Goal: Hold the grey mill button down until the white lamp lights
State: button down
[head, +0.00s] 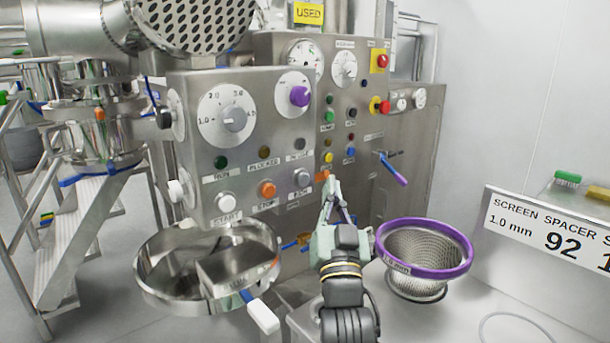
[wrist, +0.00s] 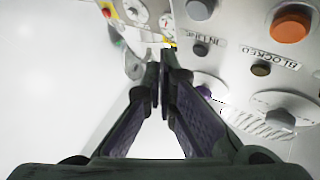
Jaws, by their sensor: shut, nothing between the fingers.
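The grey mill button (head: 302,177) is at the right end of the lower button row on the steel control panel (head: 246,104). It also shows at the top of the wrist view (wrist: 200,8). A dark grey lamp (head: 300,144) sits above it and looks unlit; the wrist view reads "IN LINE" beside this lamp (wrist: 200,48). I cannot tell its lit colour. My gripper (head: 333,184) is shut and empty, right of the grey button in the head view. Its fingertips (wrist: 167,52) look apart from the button.
The orange stop button (head: 266,189) and white start button (head: 225,201) are left of the grey one. A second panel with small buttons (head: 327,157) stands behind my gripper. A purple-rimmed sieve basket (head: 424,270) is at right, a steel bowl (head: 160,290) at left.

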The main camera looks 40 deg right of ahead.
jog(key=shift+w+a+p, duration=0.2)
jog(key=shift+w+p, duration=0.3)
jog(key=shift+w, duration=1.6)
jog(key=shift+w, duration=0.1)
jog(key=shift+w, duration=0.3)
jog(key=shift+w+a, duration=0.1)
jog(key=shift+w, duration=0.45)
dwell(2.6)
jog(key=shift+s, duration=0.15)
dwell(0.5)
jog(key=shift+s, duration=0.8)
jog(key=shift+s, duration=0.1)
jog(key=shift+s+d+b, duration=0.15)
jog(key=shift+s+b, duration=0.4)
jog(key=shift+s, duration=0.65)
jog(key=shift+s+d+b, duration=0.15)
jog(key=shift+s+b, duration=0.4)
jog(key=shift+s, duration=0.65)
